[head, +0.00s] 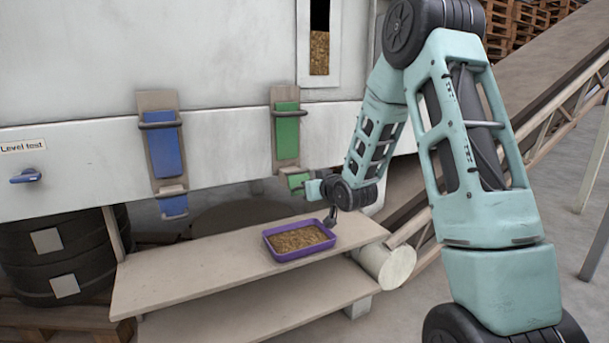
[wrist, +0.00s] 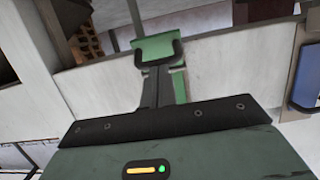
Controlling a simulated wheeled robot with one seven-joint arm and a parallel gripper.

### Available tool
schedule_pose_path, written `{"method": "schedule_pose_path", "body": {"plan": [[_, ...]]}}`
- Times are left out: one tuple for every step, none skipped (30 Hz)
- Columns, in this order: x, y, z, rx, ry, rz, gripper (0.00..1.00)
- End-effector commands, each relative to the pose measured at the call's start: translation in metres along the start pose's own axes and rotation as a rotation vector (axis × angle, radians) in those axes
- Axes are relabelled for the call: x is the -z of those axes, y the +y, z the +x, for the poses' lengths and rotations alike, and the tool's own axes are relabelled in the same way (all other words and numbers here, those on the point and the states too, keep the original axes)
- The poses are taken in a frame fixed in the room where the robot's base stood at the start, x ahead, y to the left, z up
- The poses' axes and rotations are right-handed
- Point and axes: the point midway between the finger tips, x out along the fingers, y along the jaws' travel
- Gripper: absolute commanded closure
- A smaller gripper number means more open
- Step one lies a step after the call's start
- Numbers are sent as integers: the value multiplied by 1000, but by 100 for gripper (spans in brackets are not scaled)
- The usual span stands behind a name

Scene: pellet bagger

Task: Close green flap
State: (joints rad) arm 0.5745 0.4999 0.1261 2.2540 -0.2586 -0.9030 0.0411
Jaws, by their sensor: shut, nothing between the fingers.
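The green chute has an upper green panel (head: 287,132) with a metal handle, on the machine's front. A lower green flap (head: 298,180) sits at its bottom end, seeming to stick out a little. In the wrist view the green flap (wrist: 154,46) is at the top, with a dark U-shaped bar across it. My gripper (head: 307,187) is shut and empty, right up at the lower green flap from the right. In the wrist view my gripper's fingers (wrist: 153,78) overlap the bar; whether they touch it I cannot tell.
A purple tray (head: 270,244) of brown pellets sits on the bench (head: 180,270) below the green chute. A blue chute (head: 166,150) with its own lower blue flap (head: 173,206) is to the left. A pellet window (head: 319,50) is above. The bench's left part is clear.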

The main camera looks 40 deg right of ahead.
Motion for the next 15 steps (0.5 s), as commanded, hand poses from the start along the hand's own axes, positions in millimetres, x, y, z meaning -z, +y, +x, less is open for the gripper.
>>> {"method": "schedule_pose_path", "body": {"plan": [[-15, 0, 5, 0, 36, -1, 100], [-16, 0, 6, 0, 56, -1, 100], [-18, 0, 6, 0, 83, -2, 100], [-20, 0, 7, 0, 104, -2, 100], [-22, 0, 8, 0, 124, -2, 100], [-24, 0, 9, 0, 150, -2, 100], [-25, 0, 10, 0, 171, -2, 100], [-26, 0, 11, 0, 189, -2, 100], [-28, 0, 12, 1, 214, -2, 100], [-29, 0, 13, 1, 234, -2, 100], [-30, 0, 13, 1, 251, -2, 100], [-31, 0, 14, 1, 275, -1, 100], [-32, 0, 15, 1, 292, -1, 100], [-33, 0, 16, 1, 308, -1, 100], [-34, 0, 17, 1, 329, -1, 100]]}}
